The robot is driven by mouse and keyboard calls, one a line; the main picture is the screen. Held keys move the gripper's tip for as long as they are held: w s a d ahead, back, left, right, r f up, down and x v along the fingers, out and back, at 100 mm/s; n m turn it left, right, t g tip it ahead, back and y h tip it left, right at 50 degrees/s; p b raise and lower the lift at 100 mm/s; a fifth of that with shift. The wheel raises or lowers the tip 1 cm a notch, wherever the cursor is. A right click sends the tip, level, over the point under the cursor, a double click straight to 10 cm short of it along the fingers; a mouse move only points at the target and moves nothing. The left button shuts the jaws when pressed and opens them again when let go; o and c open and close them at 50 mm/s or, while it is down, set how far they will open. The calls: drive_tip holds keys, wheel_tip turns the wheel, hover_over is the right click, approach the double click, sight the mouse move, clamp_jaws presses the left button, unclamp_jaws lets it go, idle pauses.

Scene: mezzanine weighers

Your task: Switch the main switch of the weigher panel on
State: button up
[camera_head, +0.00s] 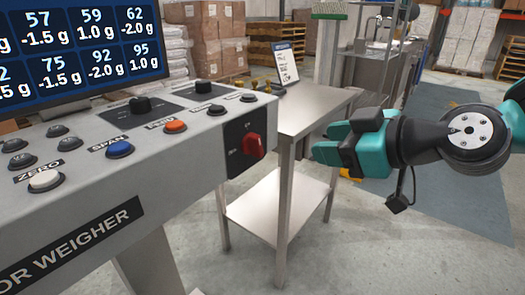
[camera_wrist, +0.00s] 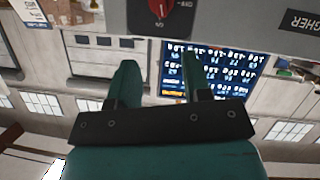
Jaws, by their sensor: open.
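The weigher panel (camera_head: 150,160) is a grey console at the left of the head view. Its main switch (camera_head: 253,145) is a red rotary knob on a black plate on the console's right end. The knob also shows at the top edge of the wrist view (camera_wrist: 160,8), partly cut off. Its setting cannot be read clearly. My gripper (camera_head: 326,142) is teal and black, open and empty. It is to the right of the switch, apart from it, with fingers pointing toward the console. In the wrist view my gripper (camera_wrist: 160,62) has both fingers spread.
A steel table (camera_head: 310,108) with a lower shelf stands behind the console and gripper, holding a small sign (camera_head: 287,63) and brass-coloured weights. A display screen (camera_head: 85,45) rises above the console's buttons. Stacked boxes (camera_head: 215,35) are farther back. Floor is clear at the lower right.

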sight(260, 145)
drive_tip(key=p+x, duration=0.9)
drive_tip(key=x, duration=0.7)
drive_tip(key=shift+w+a+f, duration=0.1)
drive_tip(key=shift+a+f, duration=0.1)
drive_tip(key=shift+f, duration=0.05)
